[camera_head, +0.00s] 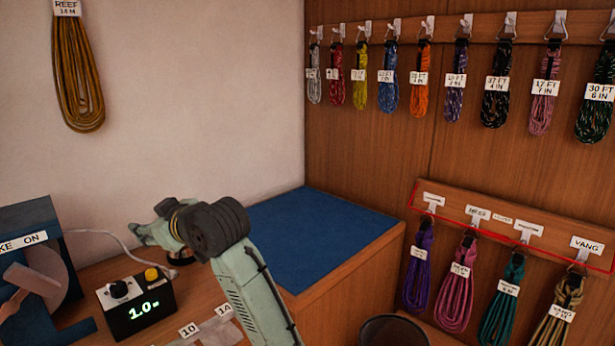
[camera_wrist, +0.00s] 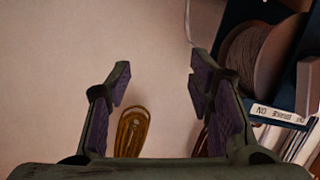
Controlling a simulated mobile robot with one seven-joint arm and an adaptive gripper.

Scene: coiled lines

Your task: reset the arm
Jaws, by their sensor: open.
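My arm (camera_head: 248,280) rises from the bottom middle of the head view, and its dark wrist joint is bent to the left. My gripper (camera_head: 140,236) points left above the wooden bench, clear of the blue mat. In the wrist view my gripper (camera_wrist: 160,80) has its two purple-padded fingers spread wide apart. Nothing is between the fingers. A yellow-brown coil (camera_wrist: 132,130) shows well beyond them on the pale wall. The arm's lower part is cut off by the picture edge.
A black box (camera_head: 138,305) with a lit "1.0" display and a blue machine (camera_head: 30,225) stand at left. A blue mat (camera_head: 320,228) lies bare behind the arm. Several coiled lines hang on the right wall rails, and a brown coil (camera_head: 78,75) hangs at upper left.

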